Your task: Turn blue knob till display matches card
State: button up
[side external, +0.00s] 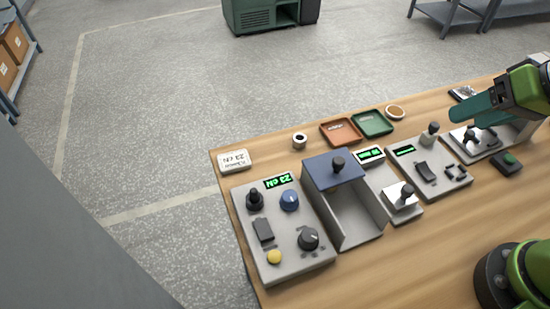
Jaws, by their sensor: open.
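The blue knob (289,201) stands on the grey control panel (248,222) at the front left of the bench. The panel's display (278,181), just above the knob, shows green characters, upside down from this side. The white card (234,160) lies on the bench behind the panel, with dark characters also upside down. Both are too small to read surely. My gripper (474,122) is at the far right, above another panel and well away from the knob. It is open, its fingers small and partly unclear; nothing shows held.
The same panel carries a black knob (308,238), a black joystick (255,199) and a yellow button (274,257). An open box with a blue top (325,173) stands right of it. Orange (341,132) and green (373,124) trays lie behind. More panels with upright handles stand toward my gripper.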

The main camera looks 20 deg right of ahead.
jog(key=shift+s+d+r+m+t, duration=0.15)
jog(key=shift+d+r+m+t, duration=0.05)
jog(key=shift+d+r, duration=0.2)
jog(key=shift+s+d+r+m+t, duration=0.15)
jog(key=shift+d+r+m+t, duration=0.1)
jog(key=shift+d, duration=0.25)
